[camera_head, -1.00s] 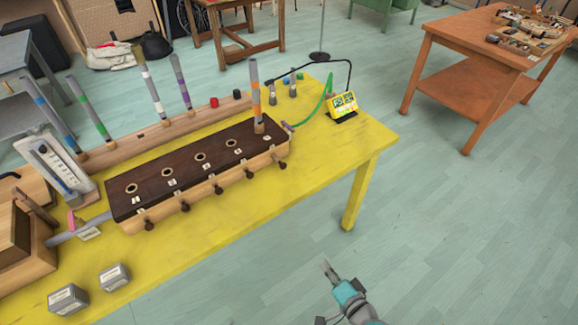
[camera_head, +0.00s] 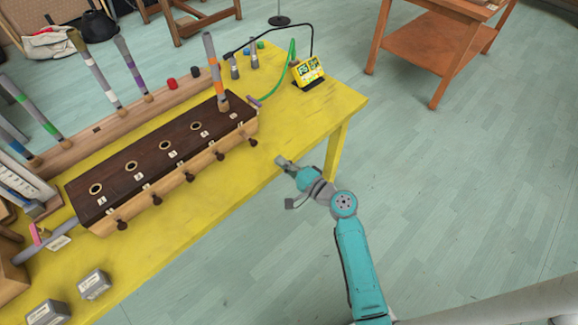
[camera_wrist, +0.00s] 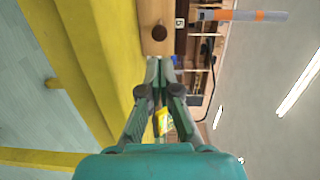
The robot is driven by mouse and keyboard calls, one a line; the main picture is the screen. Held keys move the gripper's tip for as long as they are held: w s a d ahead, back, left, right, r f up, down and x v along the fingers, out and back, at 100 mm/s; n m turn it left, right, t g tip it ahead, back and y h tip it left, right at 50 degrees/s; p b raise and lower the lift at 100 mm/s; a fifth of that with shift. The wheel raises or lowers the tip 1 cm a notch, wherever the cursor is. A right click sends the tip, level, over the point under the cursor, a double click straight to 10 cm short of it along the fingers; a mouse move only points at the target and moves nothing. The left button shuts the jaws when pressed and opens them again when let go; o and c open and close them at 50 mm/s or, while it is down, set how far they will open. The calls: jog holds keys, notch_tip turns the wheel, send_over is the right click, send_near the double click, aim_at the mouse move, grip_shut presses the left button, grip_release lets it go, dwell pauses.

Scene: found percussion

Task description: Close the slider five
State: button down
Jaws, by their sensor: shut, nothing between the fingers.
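The dark-topped wooden box (camera_head: 150,170) stands on the yellow table, with several round holes and numbered labels on top. Dark slider knobs stick out along its front. The slider five knob (camera_head: 253,142) is at the right end, below the hole holding an orange-banded tube (camera_head: 215,70). In the wrist view, this knob (camera_wrist: 158,32) shows above my fingertips, beside the label reading 5. My gripper (camera_head: 281,160) is shut and empty, at the table's front edge, right of the knob and apart from it. In the wrist view, the fingertips (camera_wrist: 160,66) are together, pointing toward the box.
A yellow display device (camera_head: 308,70) with a green cable stands at the table's (camera_head: 345,98) right end. A wooden rack (camera_head: 120,122) with banded tubes is behind the box. Two grey blocks (camera_head: 94,284) lie at the front left. Floor to the right is open.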

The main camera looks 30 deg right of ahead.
aim_at(256, 144)
jog(key=x, duration=0.8)
jog(key=shift+w+a, duration=0.15)
jog(key=shift+w, duration=0.2)
